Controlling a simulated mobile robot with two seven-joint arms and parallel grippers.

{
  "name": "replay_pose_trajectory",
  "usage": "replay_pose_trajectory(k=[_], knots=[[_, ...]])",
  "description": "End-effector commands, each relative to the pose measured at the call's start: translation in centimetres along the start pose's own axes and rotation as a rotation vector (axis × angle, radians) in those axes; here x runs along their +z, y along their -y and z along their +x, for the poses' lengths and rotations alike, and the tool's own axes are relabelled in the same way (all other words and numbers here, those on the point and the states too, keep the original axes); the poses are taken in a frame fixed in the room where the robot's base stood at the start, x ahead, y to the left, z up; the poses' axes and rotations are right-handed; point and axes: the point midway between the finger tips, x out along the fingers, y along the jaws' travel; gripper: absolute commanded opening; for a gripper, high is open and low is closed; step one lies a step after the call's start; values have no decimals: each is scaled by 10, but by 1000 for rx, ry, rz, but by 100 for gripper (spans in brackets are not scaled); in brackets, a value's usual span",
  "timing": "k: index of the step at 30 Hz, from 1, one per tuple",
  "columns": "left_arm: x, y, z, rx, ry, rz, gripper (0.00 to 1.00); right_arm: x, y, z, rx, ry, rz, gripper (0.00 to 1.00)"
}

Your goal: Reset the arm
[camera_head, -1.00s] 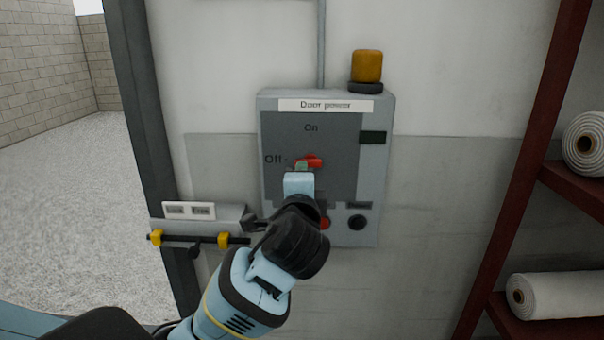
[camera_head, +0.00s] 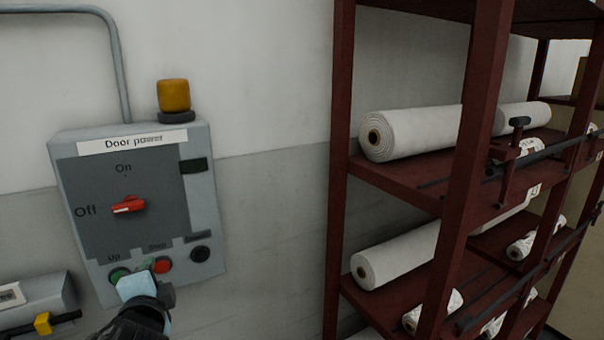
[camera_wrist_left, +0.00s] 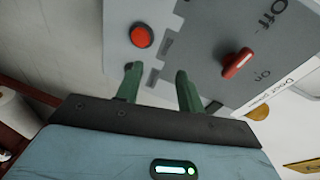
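My left gripper (camera_head: 150,266) is in front of the lower part of the grey door power box (camera_head: 208,215), near the Up and Stop buttons. In the left wrist view its two green fingers (camera_wrist_left: 158,84) are apart with nothing between them. The red rotary switch (camera_head: 128,205) lies roughly level, with its pale end toward the Off label; it also shows in the left wrist view (camera_wrist_left: 237,63). A red button (camera_head: 161,265) is just right of the fingers, and a green button (camera_head: 119,275) is partly covered. My right gripper is not in view.
An amber lamp (camera_head: 174,95) sits on top of the box. A dark red rack (camera_head: 345,130) with white rolls (camera_head: 412,130) stands at the right. A latch with a yellow bracket (camera_head: 43,323) is at the lower left. Bare wall lies between box and rack.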

Motion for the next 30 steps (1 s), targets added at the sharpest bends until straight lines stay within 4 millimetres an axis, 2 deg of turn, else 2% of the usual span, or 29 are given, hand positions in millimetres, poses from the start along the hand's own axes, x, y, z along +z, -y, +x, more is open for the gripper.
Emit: replay_pose_trajectory(k=[1,5,6,8,12,14,18,21,24,27,30], knots=[[0,-39,-1,69,-30,-35,38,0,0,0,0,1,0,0],[0,-122,-12,217,-104,-169,38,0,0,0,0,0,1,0],[1,-146,-18,262,-119,-216,38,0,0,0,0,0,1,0],[4,-183,-30,331,-137,-289,38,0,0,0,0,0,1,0],[16,-262,-68,486,-146,-482,38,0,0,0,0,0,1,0],[23,-294,-88,548,-135,-572,38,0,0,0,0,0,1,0],[44,-356,-142,672,-82,-788,38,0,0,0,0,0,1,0],[60,-388,-178,732,-30,-926,38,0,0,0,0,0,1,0],[72,-407,-206,765,16,-1032,38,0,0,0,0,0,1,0],[81,-418,-224,782,48,-1096,38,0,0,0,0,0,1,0],[84,-421,-231,787,62,-1125,38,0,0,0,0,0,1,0]])
